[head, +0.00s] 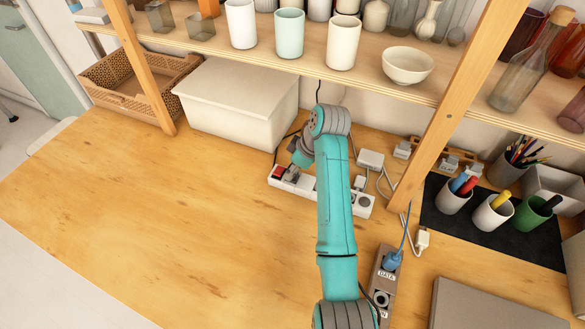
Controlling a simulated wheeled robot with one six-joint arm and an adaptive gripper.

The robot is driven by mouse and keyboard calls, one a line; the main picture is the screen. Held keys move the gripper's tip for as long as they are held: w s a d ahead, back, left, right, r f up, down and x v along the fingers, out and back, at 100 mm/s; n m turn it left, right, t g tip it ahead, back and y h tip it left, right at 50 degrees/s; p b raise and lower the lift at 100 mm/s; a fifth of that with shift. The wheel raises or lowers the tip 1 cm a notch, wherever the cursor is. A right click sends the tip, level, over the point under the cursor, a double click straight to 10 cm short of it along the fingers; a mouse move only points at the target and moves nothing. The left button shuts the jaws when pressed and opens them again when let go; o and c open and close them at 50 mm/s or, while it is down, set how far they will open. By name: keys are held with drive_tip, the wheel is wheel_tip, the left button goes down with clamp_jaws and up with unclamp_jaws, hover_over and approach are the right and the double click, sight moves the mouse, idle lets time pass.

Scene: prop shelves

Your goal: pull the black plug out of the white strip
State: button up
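The white strip (360,203) lies on the wooden table towards the back, with a red switch (277,172) at its left end. My teal arm crosses over its middle and hides part of it. My gripper (292,175) points down at the strip's left part, just right of the red switch. Its fingers are small and dark here, and I cannot tell whether they are open or shut. The black plug cannot be made out apart from the gripper. A black cable runs along the wall and table close behind the gripper.
A lidded white box (235,105) and a wicker basket (135,80) stand at the back left. A white adapter (370,160) sits behind the strip. A grey socket block (383,280) with a blue plug (392,260) is at front right. Cups (453,196) stand on a black mat. The left table is clear.

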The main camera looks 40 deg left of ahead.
clamp_jaws()
drive_tip(key=shift+o, duration=0.7)
unclamp_jaws()
clamp_jaws()
drive_tip(key=shift+r, duration=0.6)
drive_tip(key=shift+r, duration=0.35)
drive_tip(key=shift+r, duration=0.1)
drive_tip(key=shift+r, duration=1.2)
drive_tip(key=shift+r, duration=0.2)
